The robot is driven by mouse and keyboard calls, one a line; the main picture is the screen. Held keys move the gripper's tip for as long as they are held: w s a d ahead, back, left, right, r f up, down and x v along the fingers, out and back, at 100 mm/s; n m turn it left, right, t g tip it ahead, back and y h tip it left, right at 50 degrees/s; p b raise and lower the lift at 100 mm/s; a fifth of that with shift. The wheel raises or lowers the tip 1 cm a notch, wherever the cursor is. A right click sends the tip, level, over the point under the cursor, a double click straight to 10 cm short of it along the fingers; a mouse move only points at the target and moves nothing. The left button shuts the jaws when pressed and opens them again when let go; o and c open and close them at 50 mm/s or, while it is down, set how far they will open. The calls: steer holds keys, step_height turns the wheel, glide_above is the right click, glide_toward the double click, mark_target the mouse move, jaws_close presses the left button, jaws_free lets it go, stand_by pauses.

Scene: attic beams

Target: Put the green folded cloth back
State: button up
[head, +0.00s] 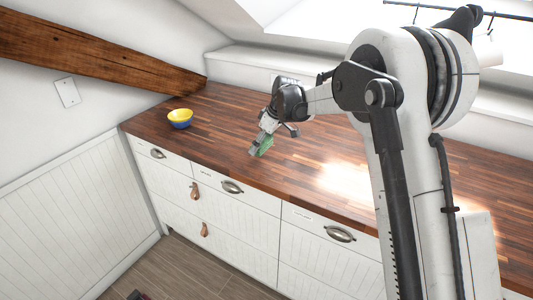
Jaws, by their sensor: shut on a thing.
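The green folded cloth (266,147) is in my gripper (257,145), over the front part of the wooden countertop. My gripper points down and to the left and is shut on the cloth. Part of the cloth is hidden behind the fingers. I cannot tell whether the cloth touches the countertop or hangs a little above it.
A blue bowl with yellow in it (180,119) stands on the left end of the wooden countertop (225,117). White drawers (215,205) with handles are below. A wooden beam (100,55) slopes down to the counter's back left. The countertop between bowl and gripper is clear.

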mark_target(267, 159)
steer(key=shift+w+d+f, duration=0.45)
steer(key=shift+d+f, duration=0.15)
steer(key=shift+d, duration=0.25)
steer(key=shift+f, duration=1.95)
steer(key=shift+f, duration=0.1)
steer(key=o, duration=1.2)
steer(key=shift+o, duration=0.2)
